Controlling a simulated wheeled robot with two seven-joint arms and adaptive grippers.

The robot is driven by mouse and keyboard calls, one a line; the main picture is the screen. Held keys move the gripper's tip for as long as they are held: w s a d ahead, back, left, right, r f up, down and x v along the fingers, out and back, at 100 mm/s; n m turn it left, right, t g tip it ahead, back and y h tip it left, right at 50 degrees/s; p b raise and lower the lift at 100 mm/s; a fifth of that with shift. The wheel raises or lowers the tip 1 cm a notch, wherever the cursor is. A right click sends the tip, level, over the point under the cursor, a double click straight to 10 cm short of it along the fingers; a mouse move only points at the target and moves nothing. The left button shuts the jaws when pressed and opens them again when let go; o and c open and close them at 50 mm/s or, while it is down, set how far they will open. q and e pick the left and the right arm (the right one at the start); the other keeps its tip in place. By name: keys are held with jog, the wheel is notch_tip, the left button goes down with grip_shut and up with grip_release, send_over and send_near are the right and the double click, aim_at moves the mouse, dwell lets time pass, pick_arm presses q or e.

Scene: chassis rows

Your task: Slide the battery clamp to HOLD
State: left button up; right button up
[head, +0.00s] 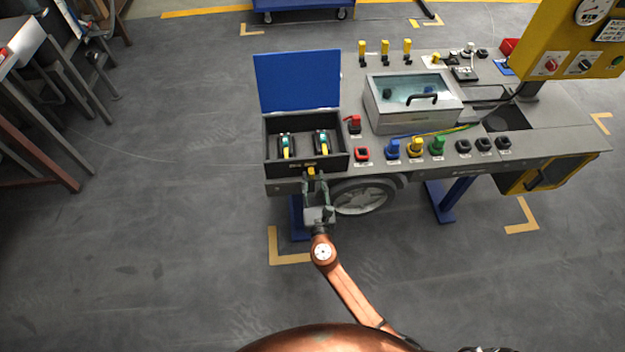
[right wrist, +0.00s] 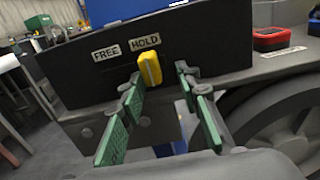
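The battery clamp's yellow slider (head: 311,171) sits on the front face of the black battery box (head: 340,162). In the right wrist view the yellow slider (right wrist: 150,68) stands below the HOLD label (right wrist: 145,41), to the right of the FREE label (right wrist: 107,51). My right gripper (head: 316,184) is just in front of the box. In its wrist view the green-padded fingers (right wrist: 160,80) are spread to either side of the slider, with gaps visible. Two dark batteries with yellow-green fronts (head: 286,146) (head: 322,142) stand in the box. My left gripper is not in view.
The box's blue lid (head: 298,80) stands open. A red switch (head: 354,124) and a red-framed button (head: 362,153) are to the box's right. A clear-lidded case (head: 412,105) stands farther back. A wheel (head: 362,197) is below the bench edge. Open floor lies left.

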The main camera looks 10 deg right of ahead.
jog(key=shift+a, duration=0.1)
jog(key=s+a, duration=0.1)
jog(key=s, duration=1.1)
jog(key=shift+a, duration=0.2)
